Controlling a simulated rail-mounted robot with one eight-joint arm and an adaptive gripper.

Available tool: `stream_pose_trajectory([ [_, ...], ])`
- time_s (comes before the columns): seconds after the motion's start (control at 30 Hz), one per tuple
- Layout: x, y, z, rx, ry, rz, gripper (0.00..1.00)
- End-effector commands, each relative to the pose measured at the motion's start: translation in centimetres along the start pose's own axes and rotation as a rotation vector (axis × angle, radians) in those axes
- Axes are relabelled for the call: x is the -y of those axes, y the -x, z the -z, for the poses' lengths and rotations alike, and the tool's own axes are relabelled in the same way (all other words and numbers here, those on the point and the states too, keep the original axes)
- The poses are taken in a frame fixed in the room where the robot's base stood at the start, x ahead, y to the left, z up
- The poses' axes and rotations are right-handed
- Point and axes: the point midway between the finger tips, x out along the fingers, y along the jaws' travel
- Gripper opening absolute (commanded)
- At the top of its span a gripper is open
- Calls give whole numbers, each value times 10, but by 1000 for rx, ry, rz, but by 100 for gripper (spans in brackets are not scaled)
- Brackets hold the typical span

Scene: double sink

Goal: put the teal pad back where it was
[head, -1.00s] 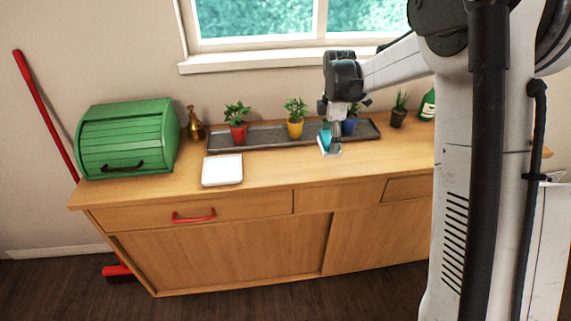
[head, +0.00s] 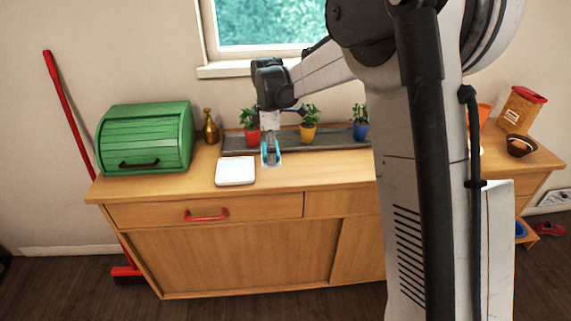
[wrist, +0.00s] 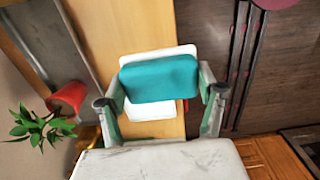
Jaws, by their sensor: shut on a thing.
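The teal pad (wrist: 160,78) is held between the two fingers of my gripper (head: 271,160), which is shut on it. In the head view only a little teal (head: 265,158) shows between the fingers. A white square tray (head: 236,171) lies on the wooden counter, just left of my gripper. In the wrist view the white tray (wrist: 150,113) shows behind the pad, partly hidden by it. The pad appears to be above the counter and apart from the tray; the exact height is unclear.
A dark long tray (head: 240,141) with potted plants, red (head: 252,136), yellow (head: 308,132) and blue (head: 360,130), stands behind my gripper. A green bread box (head: 146,138) and a brass bottle (head: 210,128) are at the left. The counter (head: 320,172) right of my gripper is clear.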

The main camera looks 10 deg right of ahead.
Motion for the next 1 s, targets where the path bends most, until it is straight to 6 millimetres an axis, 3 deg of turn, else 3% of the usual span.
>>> stream_pose_trajectory([
  [0.2, -29, -27, -34, 0, -3, 0, 44],
  [0.4, -47, -44, -55, 0, 0, 0, 44],
  [0.63, -51, -54, -61, 0, 1, 0, 44],
  [0.87, -51, -83, -60, 0, 1, 0, 44],
  [1.0, -50, -88, -60, 0, 1, 0, 44],
])
